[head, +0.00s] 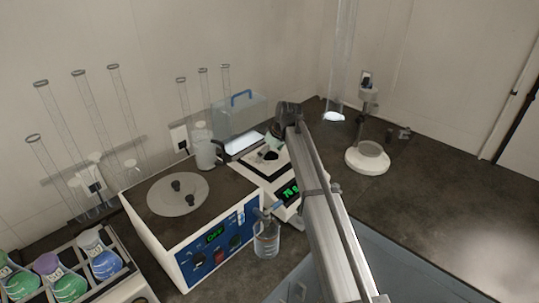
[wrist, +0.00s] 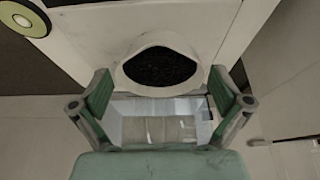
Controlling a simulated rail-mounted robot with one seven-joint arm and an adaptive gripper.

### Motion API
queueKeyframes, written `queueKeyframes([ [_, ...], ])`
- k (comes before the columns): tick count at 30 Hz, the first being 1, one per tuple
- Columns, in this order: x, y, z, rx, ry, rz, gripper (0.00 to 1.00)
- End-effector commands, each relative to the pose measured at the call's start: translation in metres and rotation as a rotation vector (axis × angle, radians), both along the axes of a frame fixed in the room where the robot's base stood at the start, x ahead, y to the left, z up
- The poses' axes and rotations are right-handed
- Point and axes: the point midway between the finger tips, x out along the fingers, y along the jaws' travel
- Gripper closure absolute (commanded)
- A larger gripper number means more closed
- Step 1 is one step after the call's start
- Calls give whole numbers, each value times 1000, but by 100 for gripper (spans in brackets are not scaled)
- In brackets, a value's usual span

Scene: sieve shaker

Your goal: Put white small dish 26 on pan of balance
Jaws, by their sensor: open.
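The balance (head: 288,205) is a white box with a lit green display and a dark top, at the middle of the head view. A small white dish with dark grains in it (head: 268,155) shows at its pan, partly behind my gripper (head: 273,139). In the wrist view, the white dish (wrist: 160,46) appears upright, just beyond the fingertips. My gripper (wrist: 165,92) is open, its green pads apart on either side of the dish's near edge. I cannot tell whether the pads touch it. The number on the dish cannot be read.
A clear blue-handled box (head: 240,115) is behind. A white stand (head: 368,158) stands right. The counter at right is mostly clear.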

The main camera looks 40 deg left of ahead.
Motion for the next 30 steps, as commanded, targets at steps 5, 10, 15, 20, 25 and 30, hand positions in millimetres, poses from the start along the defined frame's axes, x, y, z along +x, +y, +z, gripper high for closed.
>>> queueKeyframes([
  [5,-1,-8,19,2,-1,0,0],
  [10,-1,-20,48,2,-2,-1,0],
  [15,-2,-33,79,2,-2,-2,0],
  [20,-3,-41,99,1,-1,0,0],
  [25,-4,-45,109,0,0,0,0],
  [30,-4,-45,111,0,0,0,0],
])
